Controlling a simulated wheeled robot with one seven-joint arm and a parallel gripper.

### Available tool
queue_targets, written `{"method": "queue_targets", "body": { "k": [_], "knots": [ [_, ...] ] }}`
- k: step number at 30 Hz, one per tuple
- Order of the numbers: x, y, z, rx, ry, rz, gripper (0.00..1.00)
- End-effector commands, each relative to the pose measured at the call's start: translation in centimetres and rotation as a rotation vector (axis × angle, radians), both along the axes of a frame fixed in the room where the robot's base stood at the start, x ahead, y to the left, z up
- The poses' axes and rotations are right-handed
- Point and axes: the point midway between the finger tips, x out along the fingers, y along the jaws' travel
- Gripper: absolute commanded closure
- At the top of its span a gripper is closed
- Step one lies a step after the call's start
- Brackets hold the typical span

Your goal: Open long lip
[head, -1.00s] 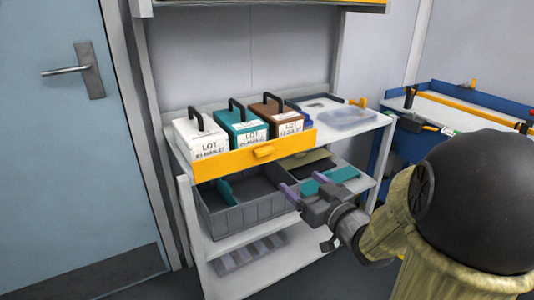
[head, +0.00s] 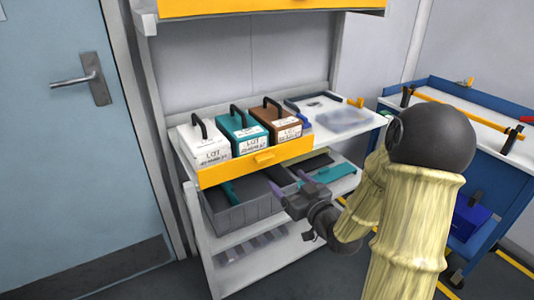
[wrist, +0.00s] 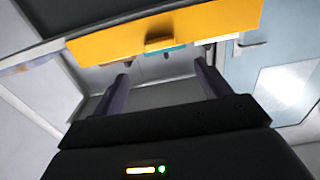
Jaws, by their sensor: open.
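The long lip (head: 256,163) is a yellow bar with a small tab handle (head: 264,158), along the front edge of the shelf (head: 352,126). It stands upright in front of three lot boxes, white (head: 203,142), teal (head: 243,132) and brown (head: 276,120). In the wrist view the lip (wrist: 205,27) crosses the top, and its handle (wrist: 160,43) shows between and beyond my fingers. My gripper (head: 286,182) is open and empty, below and in front of the lip, apart from it. The gripper also shows in the wrist view (wrist: 162,85).
Below the lip is a grey bin (head: 240,215) on the lower shelf, with teal items (head: 335,172) to its right. A clear tray (head: 342,121) lies at the right of the upper shelf. A blue cart (head: 480,160) stands right; a door (head: 60,150) is left.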

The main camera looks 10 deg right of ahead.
Motion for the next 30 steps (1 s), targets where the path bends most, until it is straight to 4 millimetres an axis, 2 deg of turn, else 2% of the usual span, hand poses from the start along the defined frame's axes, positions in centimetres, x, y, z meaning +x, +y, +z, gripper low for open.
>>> {"method": "queue_targets", "body": {
  "k": [1, 3, 18, 23, 30],
  "knots": [
    [0.2, 0.2, 0.4, 0.001, 0.003, 0.001, 0.24],
    [1.5, 0.5, -0.1, -0.003, -0.001, 0.001, 0.24],
    [9.6, 3.2, -0.1, -0.001, -0.001, 0.000, 0.24],
    [11.0, 3.6, -0.1, -0.001, 0.000, 0.000, 0.24],
    [11.2, 3.7, -0.1, -0.002, 0.002, 0.000, 0.24]
  ]
}}
